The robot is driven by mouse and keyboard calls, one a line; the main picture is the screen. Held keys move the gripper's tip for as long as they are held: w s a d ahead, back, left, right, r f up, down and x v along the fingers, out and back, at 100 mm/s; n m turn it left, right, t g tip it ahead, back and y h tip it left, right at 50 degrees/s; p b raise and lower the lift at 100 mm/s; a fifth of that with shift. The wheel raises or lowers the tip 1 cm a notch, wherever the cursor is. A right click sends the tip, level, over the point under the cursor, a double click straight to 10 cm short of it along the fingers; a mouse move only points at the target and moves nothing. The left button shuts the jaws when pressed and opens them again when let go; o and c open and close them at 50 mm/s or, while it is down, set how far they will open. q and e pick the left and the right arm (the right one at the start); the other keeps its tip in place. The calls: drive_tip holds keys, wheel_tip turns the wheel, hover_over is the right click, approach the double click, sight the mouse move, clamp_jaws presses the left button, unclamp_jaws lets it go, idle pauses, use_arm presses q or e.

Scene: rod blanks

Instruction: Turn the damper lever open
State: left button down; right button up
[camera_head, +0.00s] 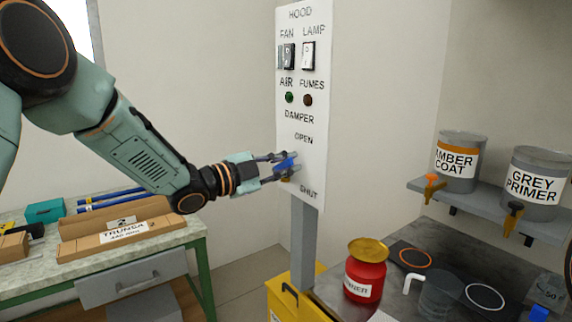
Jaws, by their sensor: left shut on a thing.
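The white control panel (316,130) stands upright on a grey post and reads HOOD, FAN, LAMP, AIR, FUMES and DAMPER. The blue damper lever (285,162) sits low on the panel, between the word OPEN above and the word SHUT below. My left gripper (279,168) comes in from the left and is shut on the damper lever. Its fingers hide part of the lever, so its exact angle is hard to tell. My right gripper is not in view.
A bench at left holds a cardboard box (115,238). Below the panel are a yellow bin (283,297) and a red tin (365,276). A shelf (490,212) at right bears the AMBER COAT (461,162) and GREY PRIMER (535,184) cans.

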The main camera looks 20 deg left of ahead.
sight(290, 146)
use_arm(q)
drive_tip(key=shift+r, duration=0.1)
drive_tip(key=shift+w+r+n+p, duration=0.1)
drive_tip(key=shift+r+n+p, duration=0.25)
drive_tip(key=shift+n+p, duration=0.4)
drive_tip(key=n+p, duration=0.2)
drive_tip(key=w+a+r+n+p, duration=0.1)
drive_tip(key=n+p, duration=0.1)
drive_tip(key=p, duration=0.1)
drive_tip(key=shift+a+r, duration=0.1)
drive_tip(key=shift+r, duration=0.1)
drive_tip(key=n+p, duration=0.1)
drive_tip(key=a+n+p, duration=0.1)
drive_tip(key=n, duration=0.1)
drive_tip(key=shift+w+r+p, duration=0.2)
drive_tip(key=shift+w+p, duration=0.1)
drive_tip(key=shift+w, duration=0.05)
drive_tip(key=shift+w+a+n+p, duration=0.25)
drive_tip(key=shift+n+p, duration=0.2)
drive_tip(key=shift+n, duration=0.35)
drive_tip(key=shift+w+a+n+p, duration=0.2)
drive_tip(key=shift+n+p, duration=0.25)
drive_tip(key=shift+n, duration=0.3)
drive_tip(key=c, duration=1.8)
unclamp_jaws()
drive_tip(key=o, duration=0.5)
drive_tip(key=shift+f, duration=0.15)
